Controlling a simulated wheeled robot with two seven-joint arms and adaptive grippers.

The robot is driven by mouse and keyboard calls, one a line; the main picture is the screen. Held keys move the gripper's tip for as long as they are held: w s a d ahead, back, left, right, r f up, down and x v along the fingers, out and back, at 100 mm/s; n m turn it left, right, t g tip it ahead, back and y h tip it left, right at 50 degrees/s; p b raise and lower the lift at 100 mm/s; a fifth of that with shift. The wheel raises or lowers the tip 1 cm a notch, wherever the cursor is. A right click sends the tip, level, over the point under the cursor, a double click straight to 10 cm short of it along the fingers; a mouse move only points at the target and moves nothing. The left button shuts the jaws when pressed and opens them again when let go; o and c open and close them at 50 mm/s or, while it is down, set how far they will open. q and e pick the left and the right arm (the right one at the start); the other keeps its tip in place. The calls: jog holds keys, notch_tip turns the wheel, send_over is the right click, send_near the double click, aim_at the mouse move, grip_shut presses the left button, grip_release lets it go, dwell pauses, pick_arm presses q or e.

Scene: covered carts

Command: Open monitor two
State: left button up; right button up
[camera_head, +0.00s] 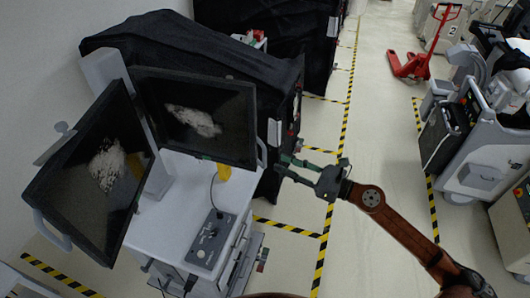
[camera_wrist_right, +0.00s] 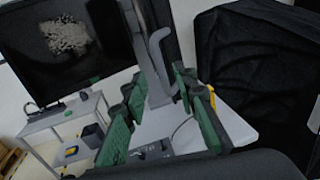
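Two black monitors stand on a white cart (camera_head: 172,228). The left monitor (camera_head: 75,205) and the right monitor (camera_head: 222,112) each show a pale grainy picture and are angled apart. The right monitor has a grey handle (camera_head: 262,152) on its right edge. My right gripper (camera_head: 284,164) is open and empty, a little right of that handle. In the right wrist view, its green fingers (camera_wrist_right: 160,88) are apart, with the curved grey handle (camera_wrist_right: 158,50) ahead between them. I cannot tell whether they touch it. No label shows which monitor is two. My left gripper is not in view.
A black cloth (camera_head: 185,45) covers equipment behind the monitors. A control panel (camera_head: 210,240) and a yellow item (camera_head: 224,172) are on the cart top. A red pallet jack (camera_head: 410,65) and more machines stand right. The floor aisle (camera_head: 375,130) is clear apart from my arm.

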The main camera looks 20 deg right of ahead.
aim_at(265, 168)
jog(key=p+x, duration=0.3)
jog(key=x, duration=0.4)
jog(key=shift+r, duration=0.15)
jog(key=shift+w+a, duration=0.25)
jog(key=shift+c, duration=0.3)
grip_shut()
